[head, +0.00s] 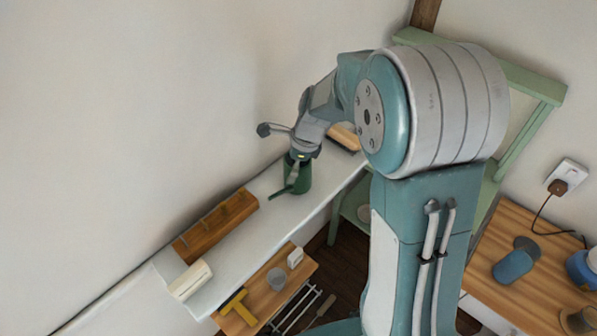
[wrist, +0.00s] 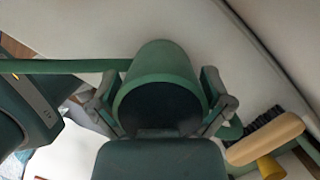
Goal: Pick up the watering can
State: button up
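The green watering can (head: 297,178) stands upright on the white shelf (head: 290,208) against the wall, its thin spout pointing to the lower left in the head view. My gripper (head: 300,158) is right above and around its upper part. In the wrist view the can (wrist: 165,62) sits between the two fingers of my gripper (wrist: 160,85), its dark open top toward the camera and a green bar running out to the left. One finger is close on each side of the can. I cannot tell whether both press on it.
A wooden peg block (head: 215,225) and a small white block (head: 190,281) lie farther left on the shelf. A brush (head: 345,137) lies just beyond the can; it also shows in the wrist view (wrist: 262,142). A wooden cart (head: 265,300) is below.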

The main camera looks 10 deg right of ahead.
jog(key=c, duration=0.7)
jog(key=shift+o, duration=0.2)
